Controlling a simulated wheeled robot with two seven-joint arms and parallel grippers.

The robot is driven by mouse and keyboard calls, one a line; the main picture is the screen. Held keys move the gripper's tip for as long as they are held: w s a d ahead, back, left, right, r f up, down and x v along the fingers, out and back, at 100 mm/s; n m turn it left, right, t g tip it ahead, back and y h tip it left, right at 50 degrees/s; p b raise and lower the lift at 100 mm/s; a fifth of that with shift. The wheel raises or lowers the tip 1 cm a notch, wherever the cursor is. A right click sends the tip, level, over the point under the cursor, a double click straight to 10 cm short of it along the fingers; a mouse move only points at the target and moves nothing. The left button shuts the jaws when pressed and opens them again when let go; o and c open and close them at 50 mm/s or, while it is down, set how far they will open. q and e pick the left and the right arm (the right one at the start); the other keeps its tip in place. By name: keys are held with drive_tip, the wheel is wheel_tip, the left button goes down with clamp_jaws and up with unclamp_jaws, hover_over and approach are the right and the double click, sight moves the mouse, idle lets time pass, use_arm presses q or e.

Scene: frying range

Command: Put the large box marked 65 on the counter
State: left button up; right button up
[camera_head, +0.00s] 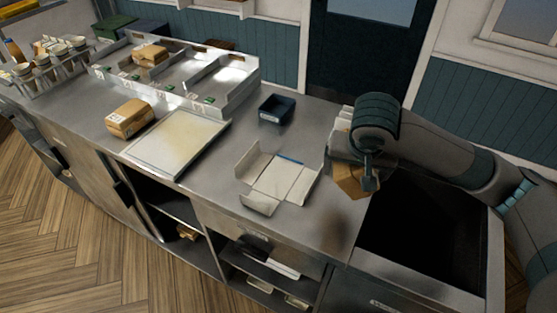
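A brown cardboard box (347,181) is at my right gripper (362,176), over the right part of the steel counter (220,186), beside the dark basin. One finger shows against the box's near side; the other is hidden, and the gripper looks shut on it. The gripper and wrist cover much of the box, and no number can be read on it. A soft shadow lies on the counter below and left of it. Another brown box (130,118) with small labels sits on the counter at left; its marking is too small to read. My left gripper is out of view.
An open white carton (262,201) lies mid-counter, with a small dark tray (275,109) behind it. A shallow pale tray (212,127) and a steel divided rack (245,99) stand at left. A deep dark basin (425,235) opens at right. Bare counter surrounds the open carton.

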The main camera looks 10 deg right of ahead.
drive_tip(key=shift+w+r, duration=0.1)
idle(0.3)
drive_tip(key=shift+w+f, duration=0.3)
drive_tip(key=shift+w, duration=0.05)
drive_tip(key=w+f, duration=0.1)
drive_tip(key=w, duration=0.1)
drive_tip(key=w+f, duration=0.1)
drive_tip(key=shift+w+d+f+b, duration=0.15)
drive_tip(key=shift+w+d+b, duration=0.05)
drive_tip(key=shift+w+b, duration=0.15)
drive_tip(key=w+f, duration=0.1)
drive_tip(key=w, duration=0.1)
drive_tip(key=w+f+p, duration=0.1)
drive_tip(key=w, duration=0.1)
drive_tip(key=w+f+p, duration=0.1)
drive_tip(key=w, duration=0.1)
drive_tip(key=shift+w+d+f, duration=0.25)
drive_tip(key=shift+d, duration=0.1)
drive_tip(key=shift+w+f, duration=0.25)
drive_tip(key=shift+w, duration=0.1)
drive_tip(key=shift+f+p, duration=0.1)
drive_tip(key=shift+p, duration=0.25)
